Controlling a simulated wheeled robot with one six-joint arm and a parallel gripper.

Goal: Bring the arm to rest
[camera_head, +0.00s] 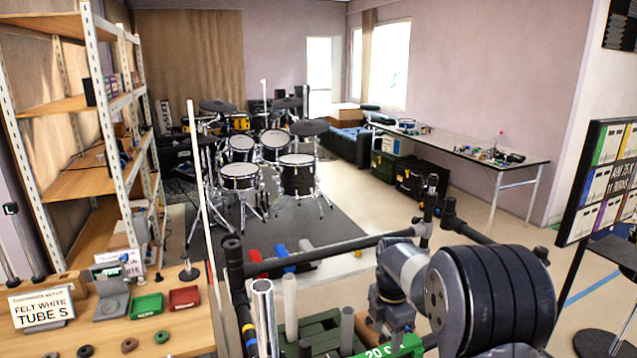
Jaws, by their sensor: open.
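My arm comes in at the lower right, with a large dark-ribbed joint close to the camera and a pale grey link folded behind it. My gripper (389,312) is at the end of this link, low in the picture and pointing down. Its body shows, but its fingertips are hard to make out behind the green label (385,349). It is open, and I see nothing held in it. It is above a green crate-like holder (322,335), close to a grey upright tube (347,330).
A wooden bench (185,330) at the lower left bears a green tray (146,305), a red tray (184,298) and a sign (42,307). Dark rails (320,254) frame the area around my arm. A drum kit (262,175) stands behind. Open floor (400,213) lies to the right of it.

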